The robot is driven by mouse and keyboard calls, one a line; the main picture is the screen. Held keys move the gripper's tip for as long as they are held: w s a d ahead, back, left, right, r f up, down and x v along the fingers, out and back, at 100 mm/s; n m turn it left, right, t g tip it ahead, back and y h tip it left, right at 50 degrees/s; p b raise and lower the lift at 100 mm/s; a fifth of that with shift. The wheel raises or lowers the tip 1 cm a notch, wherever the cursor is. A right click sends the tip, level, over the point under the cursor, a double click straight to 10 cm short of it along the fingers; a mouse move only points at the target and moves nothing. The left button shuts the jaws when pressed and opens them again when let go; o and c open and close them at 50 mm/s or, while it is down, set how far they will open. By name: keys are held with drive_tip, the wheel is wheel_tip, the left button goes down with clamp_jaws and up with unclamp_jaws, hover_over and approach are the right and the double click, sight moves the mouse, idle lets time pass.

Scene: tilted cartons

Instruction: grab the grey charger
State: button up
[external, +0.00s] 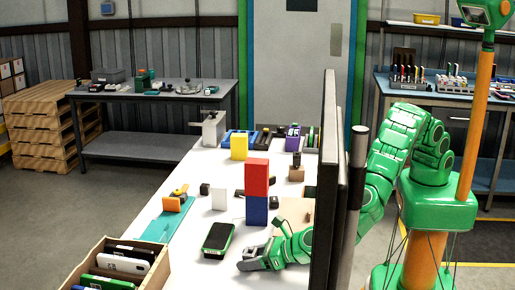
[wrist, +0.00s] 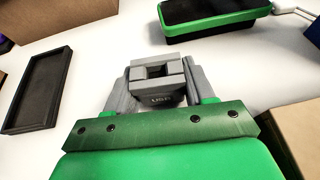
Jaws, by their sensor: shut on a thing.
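The grey charger (wrist: 161,98) is a small block with a square opening on top and "USB" lettering on its side. In the wrist view it sits between the two grey fingers of my gripper (wrist: 158,84), which is shut on it. In the external view my gripper (external: 255,261) is low over the white table's near right part, right of a black and green device. The charger is hard to make out there beside the fingers. I cannot tell whether the charger touches the table.
The black and green device (external: 218,238) lies close by and also shows in the wrist view (wrist: 210,17). Stacked red (external: 257,178) and blue blocks (external: 257,210) stand behind my gripper. An open carton (external: 91,256) is at left. A black tray (wrist: 40,90) lies flat.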

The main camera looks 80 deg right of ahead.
sight(250, 248)
drive_tip(key=shift+r, duration=0.55)
wheel_tip(250, 248, up, 2)
drive_tip(key=shift+r, duration=0.2)
drive_tip(key=s+d+r, duration=0.8)
drive_tip(key=shift+s+r, duration=0.3)
drive_tip(key=shift+r, duration=0.1)
drive_tip(key=shift+s+d+r, duration=0.3)
drive_tip(key=shift+s+d, duration=0.4)
drive_tip(key=shift+s, duration=0.15)
